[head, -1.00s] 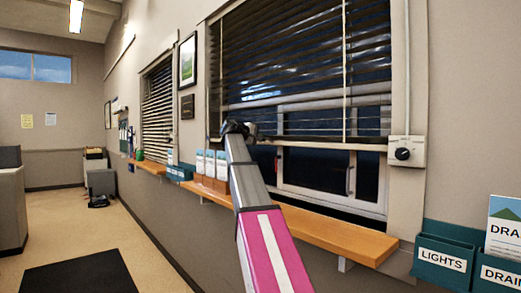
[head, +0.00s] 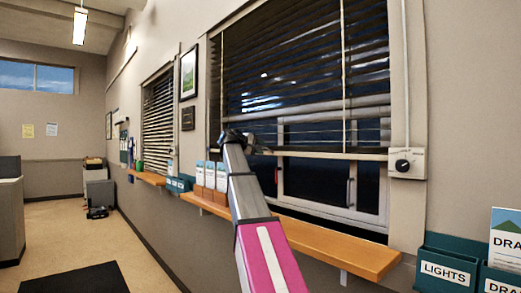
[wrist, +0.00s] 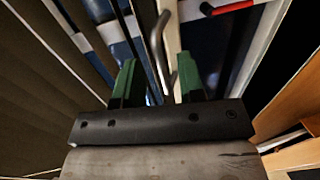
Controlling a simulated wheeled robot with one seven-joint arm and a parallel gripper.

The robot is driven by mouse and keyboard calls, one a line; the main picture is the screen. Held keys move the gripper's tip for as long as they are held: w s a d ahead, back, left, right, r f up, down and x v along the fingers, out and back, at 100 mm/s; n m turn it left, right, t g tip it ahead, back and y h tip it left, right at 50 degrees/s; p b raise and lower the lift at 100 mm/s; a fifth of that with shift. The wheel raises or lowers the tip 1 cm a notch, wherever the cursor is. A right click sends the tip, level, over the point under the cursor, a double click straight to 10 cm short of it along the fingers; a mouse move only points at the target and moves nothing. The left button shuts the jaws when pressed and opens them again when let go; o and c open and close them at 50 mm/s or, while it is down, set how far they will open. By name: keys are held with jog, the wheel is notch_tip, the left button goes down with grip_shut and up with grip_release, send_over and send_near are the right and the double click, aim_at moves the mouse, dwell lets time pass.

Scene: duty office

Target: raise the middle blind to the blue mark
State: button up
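A dark slatted blind (head: 300,75) covers the upper part of the near window in the head view, its pale bottom rail (head: 330,154) partway down the glass. A second slatted blind (head: 158,115) hangs farther along the wall. I cannot tell from the frames which is the middle one, and I make out no blue mark. My gripper (head: 238,138) is in front of the near window's left side. In the wrist view its green fingers (wrist: 157,82) are apart, with a grey curved bar (wrist: 160,48) showing between and beyond them. I cannot tell whether they touch it.
A wooden sill (head: 335,245) runs below the near window, with brochure holders (head: 210,180) at its left. A wall box with a black knob (head: 403,165) is right of the window. Teal holders (head: 447,265) are at lower right. A red-handled bar (wrist: 228,7) shows in the wrist view. Floor at left is open.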

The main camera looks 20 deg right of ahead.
jog(key=v, duration=1)
